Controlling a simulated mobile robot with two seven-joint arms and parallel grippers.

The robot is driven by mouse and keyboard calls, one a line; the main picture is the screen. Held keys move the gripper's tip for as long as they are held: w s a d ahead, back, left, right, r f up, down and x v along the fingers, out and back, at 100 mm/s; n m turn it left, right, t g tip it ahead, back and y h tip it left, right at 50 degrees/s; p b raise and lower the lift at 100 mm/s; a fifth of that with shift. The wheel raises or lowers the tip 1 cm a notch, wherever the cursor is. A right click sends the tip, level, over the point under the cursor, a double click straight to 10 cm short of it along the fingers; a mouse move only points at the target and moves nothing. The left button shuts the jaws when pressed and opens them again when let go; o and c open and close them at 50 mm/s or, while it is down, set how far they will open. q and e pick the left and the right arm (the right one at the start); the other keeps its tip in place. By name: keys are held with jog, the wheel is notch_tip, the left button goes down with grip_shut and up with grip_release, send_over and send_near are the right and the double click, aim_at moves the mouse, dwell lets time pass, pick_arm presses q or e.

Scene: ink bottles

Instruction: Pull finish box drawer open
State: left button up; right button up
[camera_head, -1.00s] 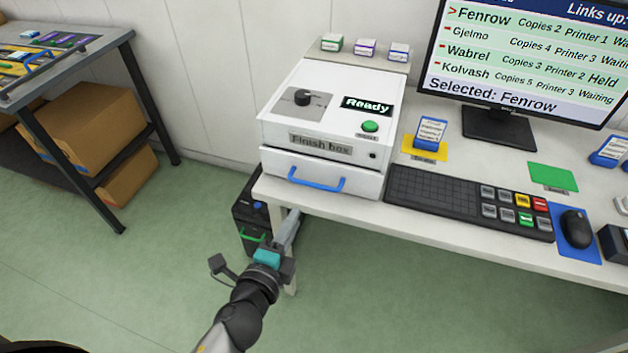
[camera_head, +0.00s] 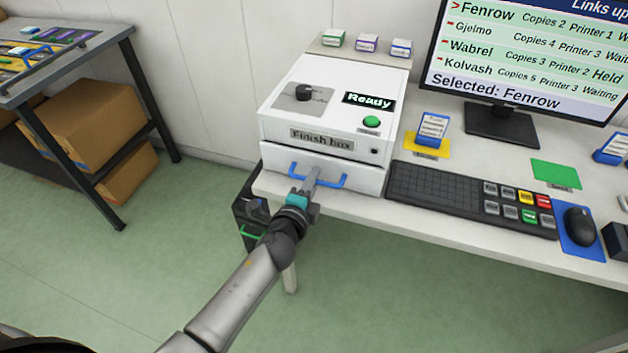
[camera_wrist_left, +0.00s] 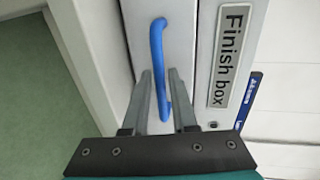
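The white finish box (camera_head: 275,122) stands at the left end of the desk, with a "Ready" display and a green button on top. Its drawer (camera_head: 368,182) is shut, flush under the "Finish box" label. The drawer's blue bar handle (camera_head: 334,183) also shows in the left wrist view (camera_wrist_left: 156,38). My left gripper (camera_head: 312,173) is at the middle of the handle. In the left wrist view its two fingers (camera_wrist_left: 160,78) are apart, one on each side of the bar. Contact with the bar cannot be told. My right gripper is not in view.
A keyboard (camera_head: 435,188) lies right of the box on the desk (camera_head: 460,228). A dark bin-like unit (camera_head: 247,215) stands below the desk's left end. The green floor (camera_head: 190,230) in front is free. A shelf table (camera_head: 60,75) stands at the left.

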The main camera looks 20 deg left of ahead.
pick_arm(q)
jog(key=shift+w, duration=0.25)
jog(key=shift+c, duration=0.4)
grip_shut()
dwell(0.9)
